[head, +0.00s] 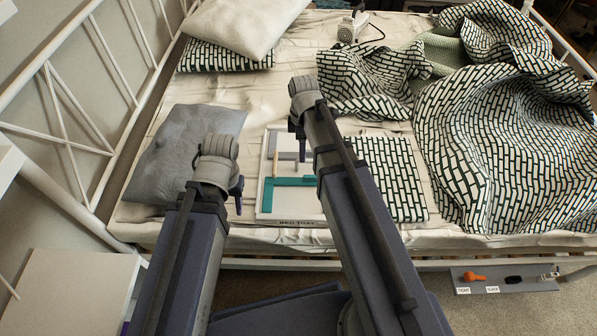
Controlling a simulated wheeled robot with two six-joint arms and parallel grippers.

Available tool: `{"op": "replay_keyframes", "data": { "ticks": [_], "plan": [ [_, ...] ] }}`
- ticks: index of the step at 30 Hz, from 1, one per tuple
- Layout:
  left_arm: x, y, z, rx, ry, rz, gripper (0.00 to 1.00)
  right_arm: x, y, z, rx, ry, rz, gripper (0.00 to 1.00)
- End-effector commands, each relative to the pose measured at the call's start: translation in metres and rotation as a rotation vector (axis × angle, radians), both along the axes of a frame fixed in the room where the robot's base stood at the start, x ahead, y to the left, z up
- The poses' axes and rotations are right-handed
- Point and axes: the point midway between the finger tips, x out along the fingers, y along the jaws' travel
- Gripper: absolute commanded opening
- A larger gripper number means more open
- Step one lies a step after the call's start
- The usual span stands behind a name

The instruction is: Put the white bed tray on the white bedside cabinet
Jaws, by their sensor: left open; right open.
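The white bed tray (285,216) lies on the bed near its front edge, with a label on its front side. It holds a teal piece (296,182), a small wooden stick-like item and a grey area; its right part is hidden behind my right arm. The white bedside cabinet (75,290) stands at the lower left, beside the bed. My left gripper (238,194) is open and empty, just left of the tray. My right gripper (300,148) is open above the tray's far part; I cannot tell whether it touches anything.
A grey pillow (185,148) lies left of the tray. A folded patterned cloth (388,178) lies to its right, and a crumpled patterned duvet (510,140) covers the bed's right. A white metal bed frame (95,140) rises between bed and wall. A labelled strip (505,282) sits below the bed edge.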

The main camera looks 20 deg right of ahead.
Motion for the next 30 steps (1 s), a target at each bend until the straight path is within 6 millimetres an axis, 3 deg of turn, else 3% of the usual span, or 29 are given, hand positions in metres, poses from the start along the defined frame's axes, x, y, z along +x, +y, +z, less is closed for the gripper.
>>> {"op": "replay_keyframes", "data": {
  "ticks": [1, 11, 22, 30],
  "plan": [
    [0.000, 0.000, -0.009, 0.000, 0.000, 0.000, 0.47, 0.000, 0.000, -0.009, 0.000, 0.000, 0.000, 0.52],
    [0.000, 0.000, -0.016, 0.000, 0.000, 0.000, 0.47, 0.000, 0.002, -0.016, 0.000, 0.000, 0.000, 0.52],
    [0.000, 0.000, -0.059, 0.000, 0.000, 0.000, 0.47, 0.001, 0.012, -0.059, 0.000, 0.000, -0.001, 0.52],
    [0.000, 0.000, -0.060, 0.000, 0.000, 0.000, 0.47, 0.001, 0.012, -0.060, 0.000, 0.000, -0.001, 0.52]
  ]
}}
